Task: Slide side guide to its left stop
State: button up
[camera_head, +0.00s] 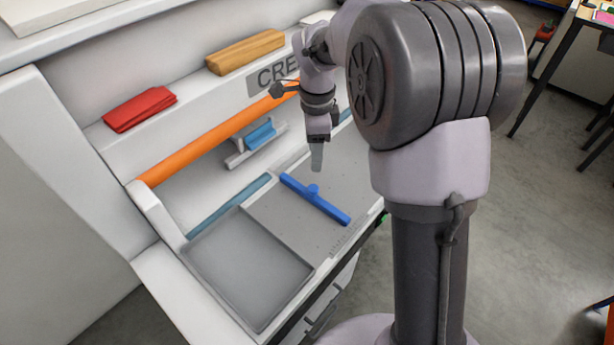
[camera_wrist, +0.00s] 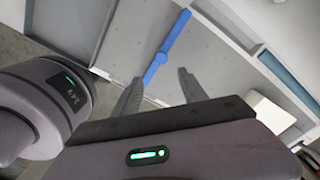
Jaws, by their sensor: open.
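The side guide is a blue bar (camera_head: 327,206) with a round knob near its middle, lying across the grey perforated bed (camera_head: 270,214) of the creasing machine. In the wrist view the blue bar (camera_wrist: 173,37) runs from the top edge down toward the gap between my fingers. My gripper (camera_head: 317,165) points down above the bed, just beyond the knob in the head view. In the wrist view my gripper (camera_wrist: 160,80) has its fingers apart with nothing between them, apparently clear of the bar. Stop marks are too small to make out.
An empty grey tray (camera_head: 248,266) adjoins the bed at the left. An orange bar (camera_head: 210,139) spans the machine behind it, with a blue-and-grey fitting (camera_head: 257,140) below. A red cloth (camera_head: 140,109) and a wooden block (camera_head: 245,52) lie on the upper ledge.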

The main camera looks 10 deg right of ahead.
aim_at(313, 188)
jog(key=f+b, duration=0.1)
jog(key=f, duration=0.5)
jog(key=f+b, duration=0.2)
jog(key=f, duration=0.4)
jog(key=shift+w+a+f, duration=0.15)
jog(key=shift+w+f, duration=0.05)
jog(key=shift+f, duration=0.05)
grip_shut()
dwell(0.6)
